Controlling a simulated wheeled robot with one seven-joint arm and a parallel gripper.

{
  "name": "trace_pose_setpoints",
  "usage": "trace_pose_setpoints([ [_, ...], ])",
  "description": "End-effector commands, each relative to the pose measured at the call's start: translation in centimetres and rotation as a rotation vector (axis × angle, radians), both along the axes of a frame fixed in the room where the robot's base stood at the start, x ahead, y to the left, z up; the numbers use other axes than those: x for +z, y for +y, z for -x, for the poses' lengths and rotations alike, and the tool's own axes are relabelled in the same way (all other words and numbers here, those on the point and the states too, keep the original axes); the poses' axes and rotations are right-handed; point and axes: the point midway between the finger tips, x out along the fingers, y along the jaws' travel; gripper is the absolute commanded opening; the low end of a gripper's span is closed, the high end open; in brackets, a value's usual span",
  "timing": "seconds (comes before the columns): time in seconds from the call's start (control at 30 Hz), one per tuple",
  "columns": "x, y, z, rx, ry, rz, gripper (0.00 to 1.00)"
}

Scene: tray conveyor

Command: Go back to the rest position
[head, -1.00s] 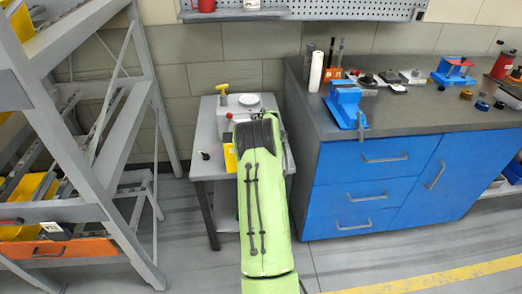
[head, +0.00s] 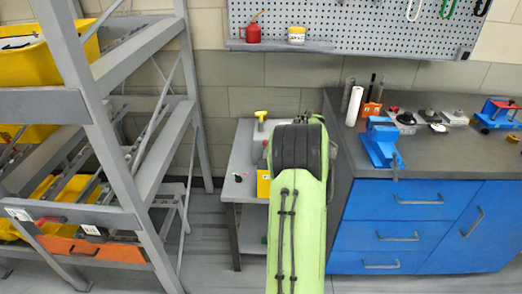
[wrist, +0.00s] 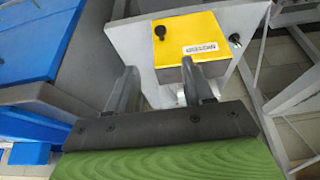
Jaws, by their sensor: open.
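My gripper (wrist: 160,88) is open in the wrist view, its two grey fingers apart with nothing held between them. A yellow box (wrist: 203,36) with a white label and a black knob is beyond the fingertips, at a small grey table (wrist: 140,42). In the head view my green arm stands in front of that grey table (head: 238,165) and hides much of it. The yellow box (head: 263,184) shows there only as a strip beside my arm. My gripper is hidden behind my arm in the head view.
A blue workbench (head: 395,232) with a blue vise (head: 381,142) stands close on the right. A grey rack (head: 115,150) with yellow bins (head: 62,55) stands on the left. A pegboard (head: 350,25) hangs behind. Floor between rack and table is clear.

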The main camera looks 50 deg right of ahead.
Motion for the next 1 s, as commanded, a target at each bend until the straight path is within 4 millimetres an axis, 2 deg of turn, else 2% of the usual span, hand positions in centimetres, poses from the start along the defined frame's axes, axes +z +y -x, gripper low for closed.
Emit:
trace_pose_setpoints([
  [0.27,0.3,0.3,-0.2,0.004,-0.003,0.000,0.52],
  [0.37,3.2,2.9,-1.3,0.043,-0.019,0.000,0.52],
  [0.47,8.5,9.1,-2.7,0.129,-0.047,-0.005,0.52],
  [0.53,12.2,14.3,-3.0,0.205,-0.065,-0.013,0.52],
  [0.67,17.8,24.2,-1.2,0.363,-0.087,-0.021,0.52],
  [0.7,19.3,27.2,0.1,0.417,-0.092,-0.021,0.52],
  [0.77,21.0,31.5,2.5,0.502,-0.098,-0.019,0.52],
  [0.8,21.9,34.1,4.3,0.559,-0.100,-0.014,0.52],
  [0.9,22.9,38.9,9.3,0.688,-0.099,0.003,0.52],
  [1.0,22.6,41.3,13.2,0.780,-0.097,0.024,0.52],
])
